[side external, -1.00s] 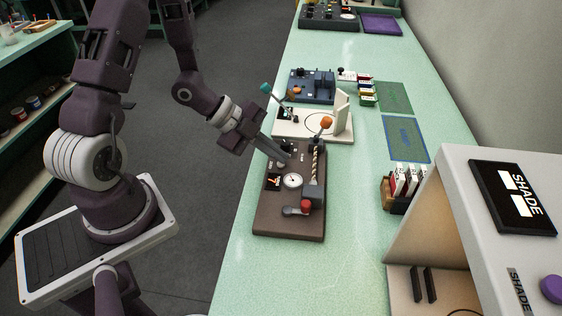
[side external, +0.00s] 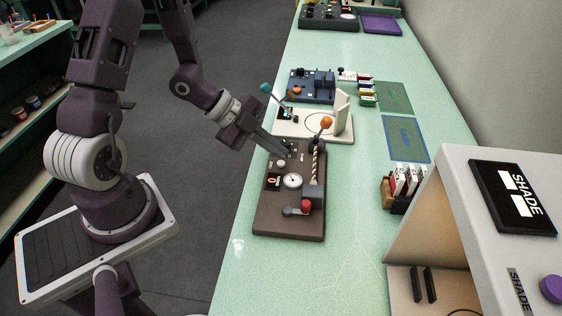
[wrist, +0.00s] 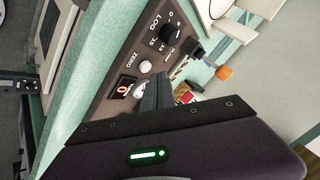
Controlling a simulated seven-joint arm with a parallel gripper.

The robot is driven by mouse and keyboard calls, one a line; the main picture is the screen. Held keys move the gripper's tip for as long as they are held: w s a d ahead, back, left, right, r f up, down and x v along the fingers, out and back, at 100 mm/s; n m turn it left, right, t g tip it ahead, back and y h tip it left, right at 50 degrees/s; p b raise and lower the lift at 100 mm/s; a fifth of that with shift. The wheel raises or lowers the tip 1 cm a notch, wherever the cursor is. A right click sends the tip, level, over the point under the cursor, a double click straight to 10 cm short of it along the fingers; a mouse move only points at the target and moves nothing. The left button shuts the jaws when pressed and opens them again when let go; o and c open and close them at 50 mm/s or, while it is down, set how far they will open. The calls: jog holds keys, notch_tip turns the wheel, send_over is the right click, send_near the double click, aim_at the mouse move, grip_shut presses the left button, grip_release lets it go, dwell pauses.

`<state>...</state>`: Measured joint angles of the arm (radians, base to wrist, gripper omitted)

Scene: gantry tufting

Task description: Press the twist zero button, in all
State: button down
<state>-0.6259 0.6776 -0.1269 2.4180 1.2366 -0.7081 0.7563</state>
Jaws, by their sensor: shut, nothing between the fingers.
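The brown twist unit (side external: 262,222) lies on the green bench, with a round dial gauge (side external: 292,181) and a twisted cord. Its small pale round button (wrist: 145,66) sits beside the word ZERO in the wrist view; it also shows in the side view (side external: 281,163). A small display (wrist: 123,89) beside it shows an orange 0. My gripper (side external: 287,152) is shut and empty, over the far part of the unit. In the wrist view its fingers (wrist: 152,92) appear just below the button, which is uncovered. Contact cannot be told.
A black knob (wrist: 171,34) marked LOG stands near the button. A red knob (side external: 305,204) is at the unit's near end.

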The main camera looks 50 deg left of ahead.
jog(key=shift+r, duration=2.5)
